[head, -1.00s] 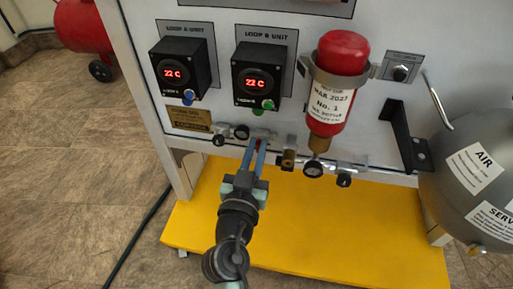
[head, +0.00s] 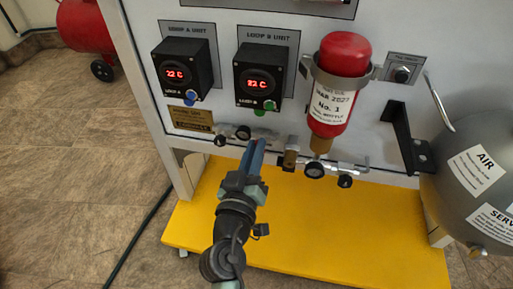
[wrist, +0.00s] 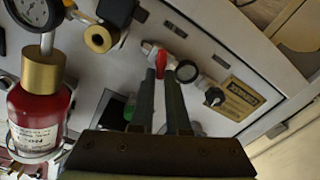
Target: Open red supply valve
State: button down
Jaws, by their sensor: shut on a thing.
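The red supply valve handle (wrist: 148,47) shows in the wrist view at the tips of my fingers, on the pipework along the panel's lower edge. My gripper (wrist: 161,66) is shut on it, with one finger to each side. In the head view my gripper (head: 257,147) reaches up to the pipe row, its fingers rolled over and nearly overlapping. They hide the red handle there.
A brass fitting (head: 291,155) and the red bottle (head: 334,100) are close to the right of my gripper. A gauge (head: 243,132) is just left. Black display units (head: 263,82) sit above. A grey air tank (head: 465,185) stands at right.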

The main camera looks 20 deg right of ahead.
jog(key=n, duration=0.3)
jog(key=n+p, duration=0.1)
jog(key=n, duration=0.1)
jog(key=shift+w+a+f+n, duration=0.1)
jog(key=shift+a+f+n, duration=0.15)
jog(key=shift+n, duration=0.05)
jog(key=n, duration=0.1)
jog(key=n+p, duration=0.1)
jog(key=n, duration=0.1)
jog(key=shift+a+f+n, duration=0.1)
jog(key=shift+f+n, duration=0.1)
jog(key=shift+n, duration=0.1)
jog(key=shift+f+n+p, duration=0.25)
jog(key=shift+n+p, duration=0.2)
jog(key=shift+n, duration=1.35)
jog(key=c, duration=0.9)
grip_release()
jog(key=shift+w, duration=0.1)
jog(key=p+v, duration=0.2)
jog(key=v, duration=1.1)
